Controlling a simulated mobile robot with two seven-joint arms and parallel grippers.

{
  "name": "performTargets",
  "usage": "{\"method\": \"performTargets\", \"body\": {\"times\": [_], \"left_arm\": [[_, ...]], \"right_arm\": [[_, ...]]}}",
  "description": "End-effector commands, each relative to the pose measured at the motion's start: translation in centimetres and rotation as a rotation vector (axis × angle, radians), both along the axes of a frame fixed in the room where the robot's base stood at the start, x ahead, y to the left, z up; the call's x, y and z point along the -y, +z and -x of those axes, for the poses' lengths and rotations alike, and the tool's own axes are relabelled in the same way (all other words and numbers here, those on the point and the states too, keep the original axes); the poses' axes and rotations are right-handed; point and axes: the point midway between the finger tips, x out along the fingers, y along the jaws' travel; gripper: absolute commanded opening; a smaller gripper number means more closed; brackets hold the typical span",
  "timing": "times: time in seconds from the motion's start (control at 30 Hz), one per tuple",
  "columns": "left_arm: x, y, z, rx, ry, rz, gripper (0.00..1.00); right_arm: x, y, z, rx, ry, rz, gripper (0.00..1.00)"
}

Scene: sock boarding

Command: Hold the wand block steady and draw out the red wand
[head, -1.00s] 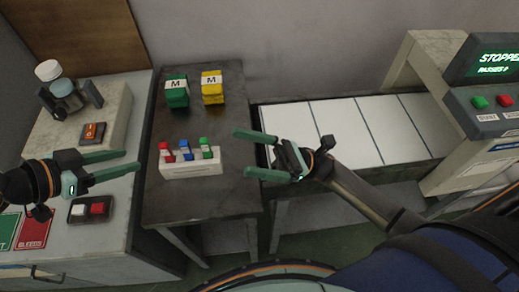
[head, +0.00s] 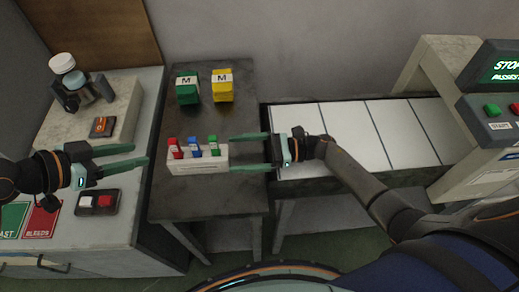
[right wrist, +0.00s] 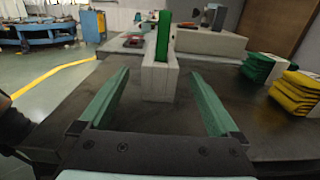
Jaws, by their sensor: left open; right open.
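The white wand block (head: 196,168) stands on the dark table and holds three upright wands in a row. The red wand (head: 173,147) is at its left end, the blue wand (head: 195,147) in the middle and the green wand (head: 213,147) at the right end. My right gripper (head: 231,153) is open at the block's right end, with its fingertips to either side of that end. In the right wrist view the block (right wrist: 160,84) is end-on between the open fingers, and the green wand (right wrist: 164,42) hides most of the others. My left gripper (head: 140,155) is open and empty, left of the block.
Green (head: 188,90) and yellow (head: 222,87) stacks marked M stand at the back of the table. A switch box (head: 98,202) lies on the left counter below my left gripper. A conveyor (head: 340,140) is on the right.

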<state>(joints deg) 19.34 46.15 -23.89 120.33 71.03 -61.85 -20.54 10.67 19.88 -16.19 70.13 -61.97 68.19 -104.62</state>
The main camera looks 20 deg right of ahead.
Motion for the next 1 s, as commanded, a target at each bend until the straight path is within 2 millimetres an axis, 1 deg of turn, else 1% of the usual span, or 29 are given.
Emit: {"method": "performTargets", "body": {"times": [0.03, 0.1, 0.2, 0.3, 0.5, 0.73, 0.77, 1.0], "left_arm": [[0.0, 0.0, 0.0, 0.000, 0.000, 0.000, 0.50], [0.0, 0.0, 0.0, 0.000, 0.000, 0.000, 0.50], [0.0, 0.0, 0.0, 0.000, 0.000, 0.000, 0.50], [0.0, 0.0, 0.0, 0.000, 0.000, 0.000, 0.50], [0.0, 0.0, 0.0, 0.000, 0.000, 0.000, 0.50], [0.0, 0.0, 0.0, 0.000, 0.000, 0.000, 0.50], [0.0, 0.0, 0.0, 0.000, 0.000, 0.000, 0.50], [0.0, 0.0, 0.0, 0.000, 0.000, 0.000, 0.50]], "right_arm": [[-1.1, 0.2, -0.3, 0.002, 0.001, -0.004, 0.97], [-2.3, 0.1, -0.6, 0.001, 0.001, -0.004, 0.97], [-3.7, 0.1, -1.0, 0.001, 0.001, -0.002, 0.97], [-4.8, 0.1, -1.3, 0.001, -0.001, -0.002, 0.97], [-5.7, 0.0, -1.5, 0.000, 0.000, -0.001, 0.97], [-5.7, 0.0, -1.5, 0.000, 0.000, 0.000, 0.97], [-5.7, 0.0, -1.5, 0.000, 0.000, 0.000, 0.96], [-5.7, 0.0, -1.5, 0.000, 0.000, -0.001, 0.69]]}}
